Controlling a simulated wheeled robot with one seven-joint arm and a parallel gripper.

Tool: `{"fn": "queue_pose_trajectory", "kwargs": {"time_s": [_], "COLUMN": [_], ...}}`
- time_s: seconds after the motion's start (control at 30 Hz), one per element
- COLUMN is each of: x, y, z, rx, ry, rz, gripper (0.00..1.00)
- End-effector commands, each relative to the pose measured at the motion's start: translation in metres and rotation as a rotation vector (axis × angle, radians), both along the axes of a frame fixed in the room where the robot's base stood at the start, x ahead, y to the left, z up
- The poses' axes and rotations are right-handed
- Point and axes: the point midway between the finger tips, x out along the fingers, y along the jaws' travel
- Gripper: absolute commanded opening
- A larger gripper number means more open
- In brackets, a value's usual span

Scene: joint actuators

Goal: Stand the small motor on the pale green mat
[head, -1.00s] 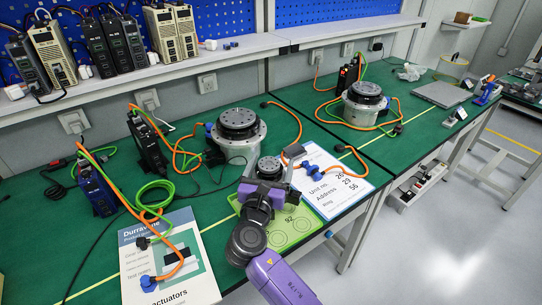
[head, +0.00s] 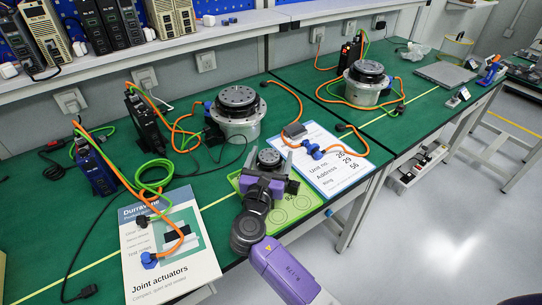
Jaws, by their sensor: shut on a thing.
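My gripper (head: 268,173) is shut on the small motor (head: 269,157), a grey round body with a dark top. The purple jaws are on either side of it and it looks upright. The pale green mat (head: 300,205) lies at the bench's front edge, with printed circles and numbers. The gripper and motor cover the mat's rear left part. The motor's underside is hidden, so I cannot tell whether it touches the mat.
A large motor (head: 239,127) with orange cables stands behind the mat. A printed card (head: 330,178) with a blue connector lies to the right, a joint actuators leaflet (head: 197,268) to the left. A blue drive (head: 94,170) and a black drive (head: 146,128) stand further left.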

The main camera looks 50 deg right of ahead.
Motion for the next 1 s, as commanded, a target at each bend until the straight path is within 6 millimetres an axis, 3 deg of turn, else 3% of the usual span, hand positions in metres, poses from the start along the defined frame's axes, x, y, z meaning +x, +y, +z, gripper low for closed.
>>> {"fn": "queue_pose_trajectory", "kwargs": {"time_s": [0.03,0.1,0.13,0.47,1.0], "x": [0.000,0.000,0.000,-0.001,-0.045], "y": [0.000,0.000,0.000,0.003,0.090], "z": [-0.001,-0.001,-0.001,0.002,0.001], "rx": [0.000,0.000,0.000,-0.001,-0.001], "ry": [0.001,0.001,0.001,0.002,0.002], "rz": [0.000,0.000,0.000,0.001,0.003], "gripper": [0.84,0.98,1.00,1.00,1.00]}}
